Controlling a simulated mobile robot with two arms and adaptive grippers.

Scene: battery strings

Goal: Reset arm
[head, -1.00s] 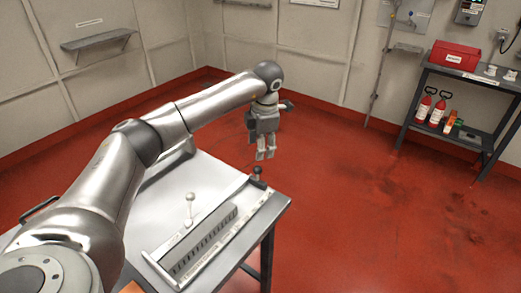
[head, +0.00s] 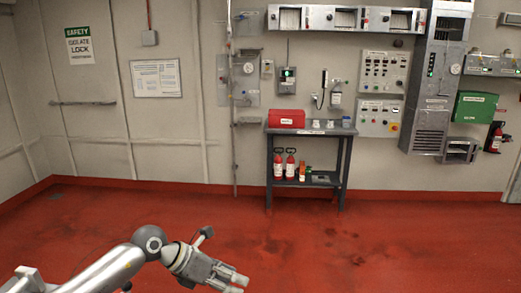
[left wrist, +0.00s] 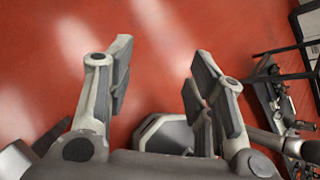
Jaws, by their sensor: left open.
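My left gripper (head: 232,277) shows at the bottom of the head view, at the end of the silver left arm, over the red floor. In the left wrist view the left gripper (left wrist: 160,75) has its two fingers spread wide apart, with nothing between them but red floor. It is open and empty. My right gripper is not in the head view.
A dark table (head: 311,131) against the back wall holds a red box (head: 286,118); fire extinguishers (head: 284,165) stand on its lower shelf. Electrical panels (head: 383,72) and a green box (head: 475,107) hang on the wall. The red floor (head: 330,235) ahead is clear.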

